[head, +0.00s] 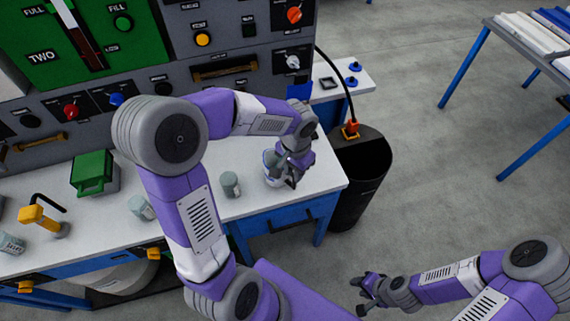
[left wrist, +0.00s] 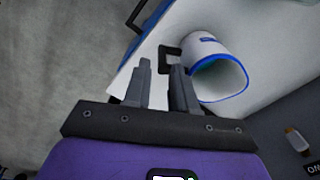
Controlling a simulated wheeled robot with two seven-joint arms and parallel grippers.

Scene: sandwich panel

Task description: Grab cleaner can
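A white mug-like can (left wrist: 208,62) with a blue rim and a dark square handle stands on the white tabletop in the left wrist view. In the head view the can (head: 270,166) is partly hidden by my left gripper (head: 289,177). In the left wrist view my left gripper (left wrist: 160,75) has its fingers apart, with the handle just ahead of the gap; I cannot tell if they touch it. No label clearly marks the can as cleaner. My right gripper (head: 361,296) is away from the table over the floor, its fingers apart and empty.
Grey-green cups (head: 230,184) (head: 142,207) stand left of my left gripper on the worktable (head: 330,176). A green box (head: 93,172) and a yellow tool (head: 40,219) are further left. A control panel (head: 140,60) rises behind. A black bin (head: 362,175) stands right of the table.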

